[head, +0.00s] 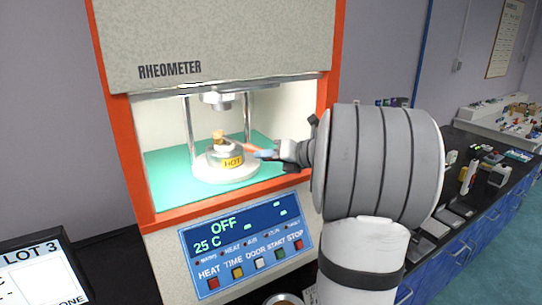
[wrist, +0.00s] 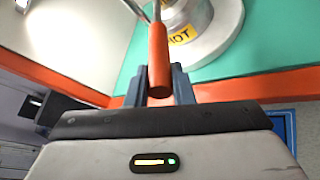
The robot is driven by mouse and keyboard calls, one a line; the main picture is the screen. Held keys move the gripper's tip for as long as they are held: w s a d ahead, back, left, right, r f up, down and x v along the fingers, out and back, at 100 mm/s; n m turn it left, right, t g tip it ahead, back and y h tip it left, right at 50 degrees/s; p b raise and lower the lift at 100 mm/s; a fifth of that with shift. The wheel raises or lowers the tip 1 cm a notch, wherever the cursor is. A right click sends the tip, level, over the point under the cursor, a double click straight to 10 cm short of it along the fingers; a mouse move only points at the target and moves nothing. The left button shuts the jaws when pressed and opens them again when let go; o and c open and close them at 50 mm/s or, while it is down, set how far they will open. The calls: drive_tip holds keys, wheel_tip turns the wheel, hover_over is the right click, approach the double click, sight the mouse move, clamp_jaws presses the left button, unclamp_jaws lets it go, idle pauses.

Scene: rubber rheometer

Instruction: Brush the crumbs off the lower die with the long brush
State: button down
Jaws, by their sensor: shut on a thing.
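The lower die (head: 213,160) is a short metal cylinder with a yellow HOT label, on a round pale base inside the open chamber. It shows partly at the top of the wrist view (wrist: 196,14). My gripper (head: 265,154) reaches in from the right and is shut on the long brush's orange handle (head: 250,148). In the wrist view the handle (wrist: 158,60) stands between the blue fingers (wrist: 158,85), pointing towards the die. A tan tuft (head: 218,134), seemingly the bristles, is at the die's top; contact is unclear. I cannot make out separate crumbs.
The upper die (head: 218,98) hangs above the lower one between two metal posts. The orange frame (head: 135,160) borders the opening, with a teal chamber floor (head: 165,170). The control panel (head: 245,245) below reads OFF and 25 C. A cluttered black bench is at right.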

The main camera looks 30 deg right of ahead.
drive_tip(key=shift+p, duration=0.95)
drive_tip(key=shift+w+d+p, duration=0.1)
drive_tip(key=shift+d+p, duration=0.5)
drive_tip(key=shift+p, duration=1.45)
drive_tip(key=shift+s+d, duration=0.35)
drive_tip(key=shift+s, duration=0.45)
drive_tip(key=shift+s+d, duration=0.3)
drive_tip(key=shift+s, duration=0.45)
idle(2.9)
